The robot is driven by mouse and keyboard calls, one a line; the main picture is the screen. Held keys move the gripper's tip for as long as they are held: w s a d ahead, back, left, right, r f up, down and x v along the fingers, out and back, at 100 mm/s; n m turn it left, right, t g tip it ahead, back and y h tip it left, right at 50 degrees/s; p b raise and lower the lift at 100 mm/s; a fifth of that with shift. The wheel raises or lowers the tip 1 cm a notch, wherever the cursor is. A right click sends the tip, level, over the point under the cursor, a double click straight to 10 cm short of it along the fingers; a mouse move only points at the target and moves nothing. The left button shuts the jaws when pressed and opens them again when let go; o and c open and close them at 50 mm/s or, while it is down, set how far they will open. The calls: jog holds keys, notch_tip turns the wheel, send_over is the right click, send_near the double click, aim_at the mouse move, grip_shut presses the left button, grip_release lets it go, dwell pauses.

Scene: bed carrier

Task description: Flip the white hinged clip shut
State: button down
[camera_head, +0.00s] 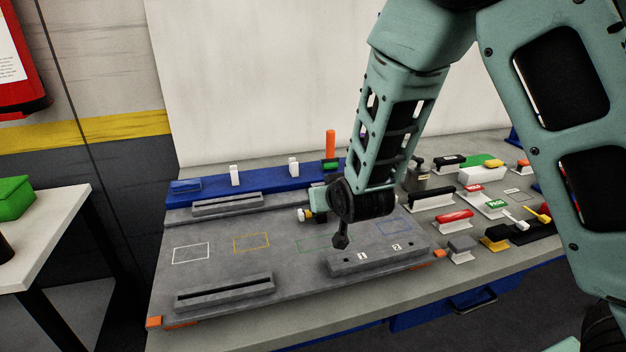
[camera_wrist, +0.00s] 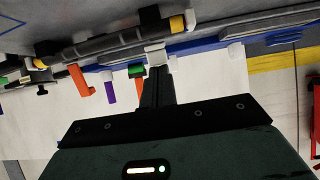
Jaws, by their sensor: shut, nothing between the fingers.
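The white clip (camera_wrist: 154,54) shows in the wrist view beside a dark bar with yellow bands (camera_wrist: 125,38), just beyond my fingertips. I cannot tell from this view whether the clip's flap is open or closed. My gripper (camera_wrist: 157,71) is shut and empty, with its narrow dark fingers at or very near the clip; contact is unclear. Only a yellow-and-white end of the bar (camera_head: 305,214) shows left of my wrist there.
A blue rail (camera_head: 265,182) with white uprights (camera_head: 234,175) and an orange upright (camera_head: 330,143) runs along the back. Slotted grey blocks (camera_head: 225,292) stand on the board. Several small labelled items fill the right side. The board's outlined middle left is clear.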

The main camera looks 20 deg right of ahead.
jog(key=shift+w, duration=0.1)
jog(key=shift+r, duration=0.15)
jog(key=shift+r+p, duration=0.65)
jog(key=shift+r, duration=0.05)
jog(key=r+p, duration=0.1)
jog(key=r, duration=0.1)
jog(key=w+r+p, duration=0.1)
jog(key=shift+w+r+p, duration=0.1)
jog(key=shift+r+p, duration=0.3)
jog(key=shift+s+r, duration=0.1)
jog(key=shift+s, duration=0.2)
jog(key=s+b, duration=0.2)
jog(key=s, duration=0.7)
jog(key=shift+s+f+b, duration=0.2)
jog(key=shift+f+b, duration=0.1)
